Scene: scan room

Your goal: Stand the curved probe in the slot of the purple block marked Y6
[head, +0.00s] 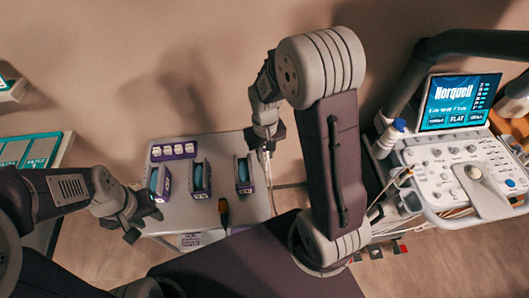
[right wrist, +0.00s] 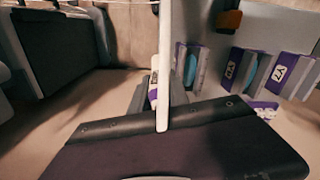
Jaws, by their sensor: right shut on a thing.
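Three purple blocks with slots stand in a row on the grey table: left block (head: 160,182), middle block (head: 201,179) and right block (head: 244,174). Blue shows in their slots. White labels face the right wrist view on two blocks (right wrist: 231,68) (right wrist: 283,72), but I cannot read surely which is Y6. My right gripper (head: 265,148) is shut on a slim white thing (right wrist: 165,60), seemingly the curved probe, at the table's right edge. The probe's head is not clear. My left gripper (head: 145,224) is open and empty at the table's left edge, near the left block.
A purple rack with several white pieces (head: 172,151) sits at the table's back left. An orange and black item (head: 223,211) lies near the front. The ultrasound console (head: 465,175) with a screen (head: 459,102) and a white bottle (head: 389,138) stands at right. Teal-labelled boxes (head: 25,150) are at left.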

